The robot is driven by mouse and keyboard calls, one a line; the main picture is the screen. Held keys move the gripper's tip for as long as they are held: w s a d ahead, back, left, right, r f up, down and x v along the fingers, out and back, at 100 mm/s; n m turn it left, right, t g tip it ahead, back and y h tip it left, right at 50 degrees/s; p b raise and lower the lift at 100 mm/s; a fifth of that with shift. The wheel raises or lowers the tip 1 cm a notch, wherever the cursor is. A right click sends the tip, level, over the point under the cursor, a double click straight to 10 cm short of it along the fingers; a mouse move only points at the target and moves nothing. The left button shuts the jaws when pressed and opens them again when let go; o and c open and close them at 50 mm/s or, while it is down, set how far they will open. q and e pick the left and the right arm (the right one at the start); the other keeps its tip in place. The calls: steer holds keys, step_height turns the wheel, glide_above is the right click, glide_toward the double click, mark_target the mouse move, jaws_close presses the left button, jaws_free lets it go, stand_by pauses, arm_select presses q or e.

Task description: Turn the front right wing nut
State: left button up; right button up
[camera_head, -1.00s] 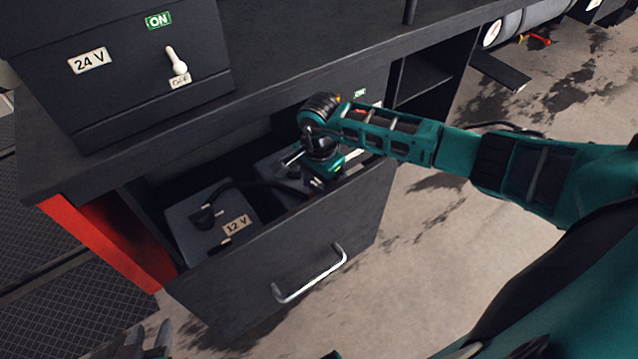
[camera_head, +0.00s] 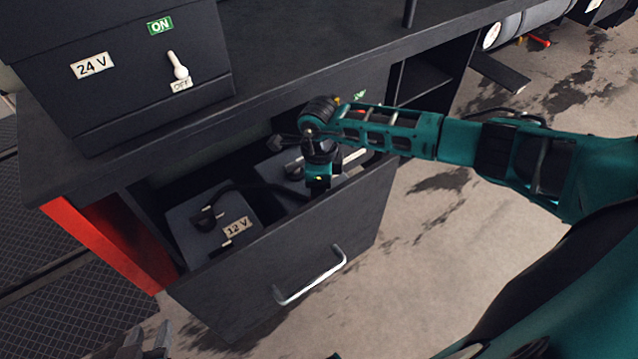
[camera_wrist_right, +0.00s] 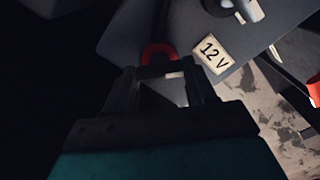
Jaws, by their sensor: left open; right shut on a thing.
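An open drawer (camera_head: 290,265) holds two grey batteries. The left battery (camera_head: 185,225) carries a "12 V" label and black cable clamps. The right battery (camera_head: 265,170) is partly covered by my right arm. My right wrist hangs over it and hides the gripper's fingers in the head view. In the right wrist view, my right gripper (camera_wrist_right: 165,88) is shut on a small pale metal piece (camera_wrist_right: 175,76), seemingly the wing nut, beside a red ring-shaped cable end (camera_wrist_right: 158,52). The nut's shape is mostly hidden. My left gripper (camera_head: 147,343) is open and empty at the bottom left, away from the drawer.
A black "24 V" box (camera_head: 120,85) with a white lever switch (camera_head: 177,66) stands on the dark bench top (camera_head: 310,60). The drawer front has a metal handle (camera_head: 312,278). A red panel (camera_head: 105,240) stands left of the drawer. Floor at right is open.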

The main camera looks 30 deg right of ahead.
steer(key=shift+d+m, duration=0.1)
steer(key=shift+m, duration=0.4)
steer(key=o, duration=1)
steer(key=shift+o, duration=0.2)
step_height(320, 180, up, 13)
steer(key=p, duration=0.1)
steer(key=shift+c, duration=0.5)
